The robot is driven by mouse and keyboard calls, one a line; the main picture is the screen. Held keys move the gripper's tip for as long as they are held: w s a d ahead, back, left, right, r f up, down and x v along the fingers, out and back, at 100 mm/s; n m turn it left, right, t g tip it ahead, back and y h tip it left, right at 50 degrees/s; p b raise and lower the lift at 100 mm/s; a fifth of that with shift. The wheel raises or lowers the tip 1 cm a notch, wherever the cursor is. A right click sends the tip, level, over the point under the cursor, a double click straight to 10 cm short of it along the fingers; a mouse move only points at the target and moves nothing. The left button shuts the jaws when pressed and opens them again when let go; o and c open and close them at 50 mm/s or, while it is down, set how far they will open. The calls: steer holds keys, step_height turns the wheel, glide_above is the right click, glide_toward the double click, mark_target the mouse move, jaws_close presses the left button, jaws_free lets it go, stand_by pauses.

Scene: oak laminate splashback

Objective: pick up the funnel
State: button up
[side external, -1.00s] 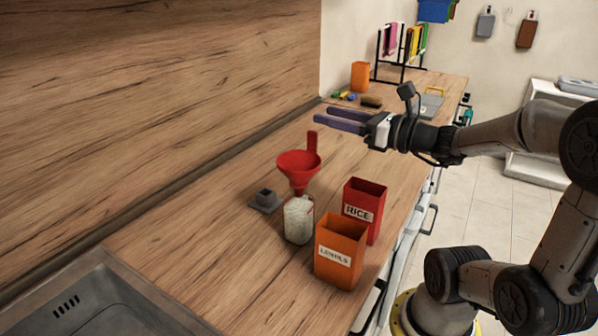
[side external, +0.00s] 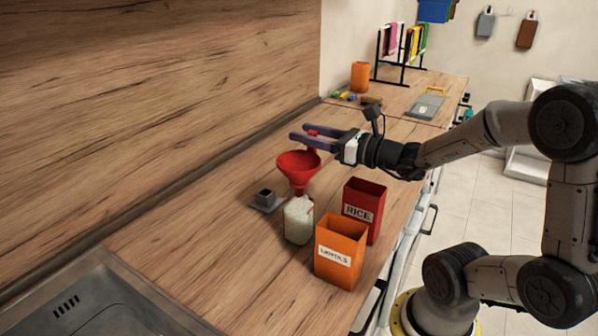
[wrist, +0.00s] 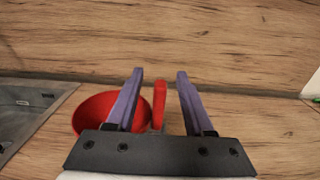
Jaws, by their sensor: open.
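My gripper (side external: 304,136) is open at the height of the handle's top. In the wrist view, the funnel's handle (wrist: 159,101) stands between the two purple fingers of my gripper (wrist: 160,76), with a gap on both sides. The funnel's bowl lies to the left, partly hidden behind the left finger. The jar is hidden in the wrist view.
A red RICE box (side external: 364,209) and an orange LENTILS box (side external: 340,250) stand right of the jar. A sink (side external: 95,300) is at the near left. The wooden splashback (side external: 160,90) rises behind the counter.

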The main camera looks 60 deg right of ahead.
steer(key=shift+w, duration=1.15)
jaws_close()
stand_by(0.5)
